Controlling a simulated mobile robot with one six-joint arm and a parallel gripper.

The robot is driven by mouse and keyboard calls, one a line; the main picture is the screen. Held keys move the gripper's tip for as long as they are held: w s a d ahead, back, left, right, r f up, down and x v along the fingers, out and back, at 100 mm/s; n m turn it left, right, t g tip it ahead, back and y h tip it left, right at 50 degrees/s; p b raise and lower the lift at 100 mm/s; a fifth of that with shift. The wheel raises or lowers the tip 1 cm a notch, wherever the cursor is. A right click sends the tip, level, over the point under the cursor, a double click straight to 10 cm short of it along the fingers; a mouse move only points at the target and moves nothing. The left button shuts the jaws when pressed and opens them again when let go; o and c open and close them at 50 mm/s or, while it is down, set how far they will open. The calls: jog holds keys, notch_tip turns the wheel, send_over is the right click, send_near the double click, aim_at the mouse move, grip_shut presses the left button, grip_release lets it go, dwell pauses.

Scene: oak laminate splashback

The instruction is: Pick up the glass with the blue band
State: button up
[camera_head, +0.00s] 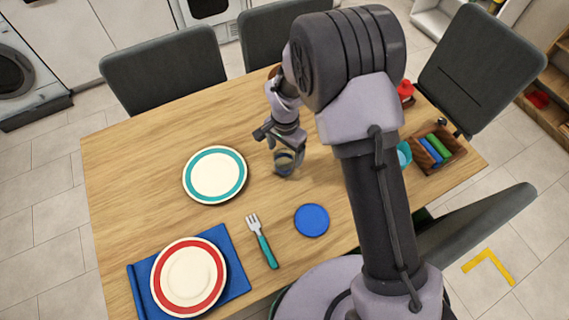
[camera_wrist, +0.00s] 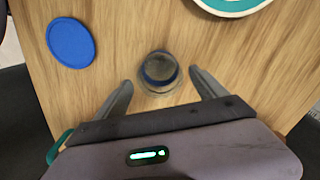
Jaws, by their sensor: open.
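The glass with the blue band (camera_head: 284,163) stands upright on the wooden table, right of the teal-rimmed plate. In the wrist view the glass (camera_wrist: 159,71) shows from above, with its dark blue band near the rim. My gripper (camera_head: 281,147) is above and around the glass in the head view. In the wrist view my gripper (camera_wrist: 160,84) is open, with one finger on either side of the glass and a gap between each finger and the glass. It holds nothing. Whether the fingertips are level with the glass is hard to tell.
A teal-rimmed plate (camera_head: 215,174), a blue disc (camera_head: 312,220) and a fork (camera_head: 262,241) lie nearby. A red-rimmed plate (camera_head: 188,276) sits on a blue napkin (camera_head: 233,265). A wooden box (camera_head: 438,151) of coloured items stands right. Bare table surrounds the glass.

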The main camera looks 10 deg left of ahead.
aim_at(284, 162)
jog(key=shift+s+f, duration=0.15)
jog(key=shift+f, duration=0.2)
notch_tip(284, 162, down, 5)
jog(key=shift+a+f+b, duration=0.15)
jog(key=shift+b, duration=0.85)
jog(key=c, duration=1.6)
